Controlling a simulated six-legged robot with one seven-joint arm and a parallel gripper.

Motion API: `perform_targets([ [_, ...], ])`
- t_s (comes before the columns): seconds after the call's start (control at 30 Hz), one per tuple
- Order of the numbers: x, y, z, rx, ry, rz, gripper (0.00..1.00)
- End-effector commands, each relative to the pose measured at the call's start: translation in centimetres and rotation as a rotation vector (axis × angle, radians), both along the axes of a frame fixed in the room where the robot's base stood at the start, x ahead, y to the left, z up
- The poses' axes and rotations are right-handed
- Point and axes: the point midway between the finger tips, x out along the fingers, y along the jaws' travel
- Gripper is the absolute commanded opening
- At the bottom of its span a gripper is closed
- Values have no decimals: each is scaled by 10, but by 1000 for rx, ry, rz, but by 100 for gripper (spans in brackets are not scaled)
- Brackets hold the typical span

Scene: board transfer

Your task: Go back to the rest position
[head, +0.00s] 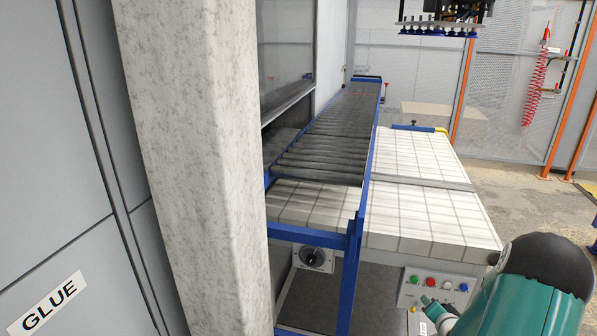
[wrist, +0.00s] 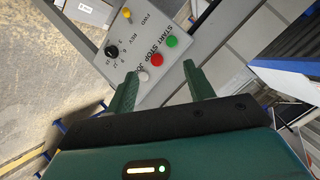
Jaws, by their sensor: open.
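In the wrist view my gripper (wrist: 160,80) has its two teal fingers spread apart with nothing between them. Beyond the fingers is a grey control box (wrist: 150,45), with a green START button (wrist: 172,41), a red STOP button (wrist: 156,60), a white JOG button (wrist: 143,75) and a black dial (wrist: 111,50). I cannot tell whether the fingers touch the box. In the head view my teal arm reaches in from the lower right, beside a button panel (head: 410,292) at the table's front.
A roller conveyor (head: 335,120) with blue rails runs to the back. A white-topped table (head: 430,215) stands beside it. Suction tooling (head: 440,28) hangs at the top. Floor shows clear at the right.

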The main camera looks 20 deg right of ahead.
Motion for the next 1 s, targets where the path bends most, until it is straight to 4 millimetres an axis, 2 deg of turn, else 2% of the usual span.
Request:
perform_targets([
  [0.03, 10, 11, 22, -40, 34, 26, 53],
  [0.2, 28, 48, 79, -147, 164, 96, 53],
  [0.47, 30, 122, 162, -276, 330, 202, 53],
  [0.6, 17, 168, 202, -326, 404, 267, 53],
  [0.77, -8, 222, 240, -366, 477, 355, 53],
  [1.0, -66, 302, 282, -402, 562, 525, 53],
])
